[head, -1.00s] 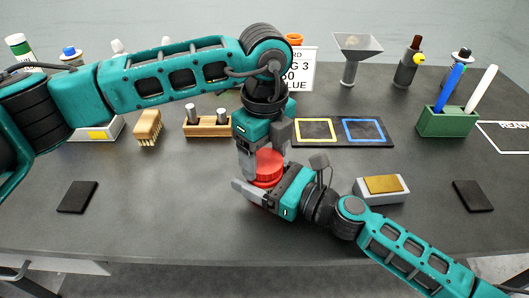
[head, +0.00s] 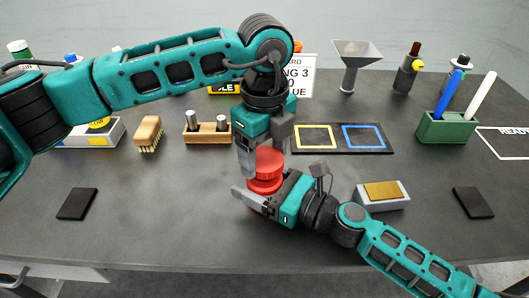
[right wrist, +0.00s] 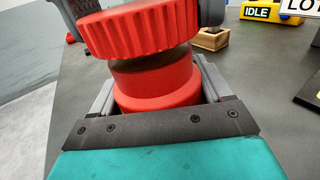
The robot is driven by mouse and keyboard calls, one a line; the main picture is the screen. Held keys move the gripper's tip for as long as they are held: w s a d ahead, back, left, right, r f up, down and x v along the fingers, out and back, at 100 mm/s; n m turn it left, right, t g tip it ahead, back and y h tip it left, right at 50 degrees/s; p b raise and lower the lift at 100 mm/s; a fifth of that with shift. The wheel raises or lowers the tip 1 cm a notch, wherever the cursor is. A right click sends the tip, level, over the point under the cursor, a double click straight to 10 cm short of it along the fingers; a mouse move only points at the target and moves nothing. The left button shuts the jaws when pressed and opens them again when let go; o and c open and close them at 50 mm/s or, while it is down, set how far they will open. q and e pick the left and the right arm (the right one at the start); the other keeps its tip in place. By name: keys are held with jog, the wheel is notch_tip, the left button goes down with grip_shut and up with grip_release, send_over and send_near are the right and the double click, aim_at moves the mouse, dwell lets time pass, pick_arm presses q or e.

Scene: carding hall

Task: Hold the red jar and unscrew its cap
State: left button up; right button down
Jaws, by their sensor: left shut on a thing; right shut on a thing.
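The red jar (head: 262,186) stands upright on the dark table near the middle. It also shows in the right wrist view (right wrist: 155,98). My right gripper (head: 266,192) is shut around the jar's body from the side. The ribbed red cap (head: 267,161) is above the jar, and in the right wrist view (right wrist: 142,30) a shadowed neck shows between cap and body. I cannot tell whether the cap is fully clear of the neck. My left gripper (head: 265,157) comes down from above and is shut on the cap.
A white box with a tan top (head: 383,195) lies right of my right gripper. Behind stand a wooden holder (head: 207,133), a brush (head: 148,133), a mat with yellow and blue squares (head: 342,138) and a green pen holder (head: 447,127).

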aim_at(264, 158)
pick_arm(q)
jog(key=shift+r, duration=2)
pick_arm(e)
grip_release()
jog(key=shift+d, duration=0.1)
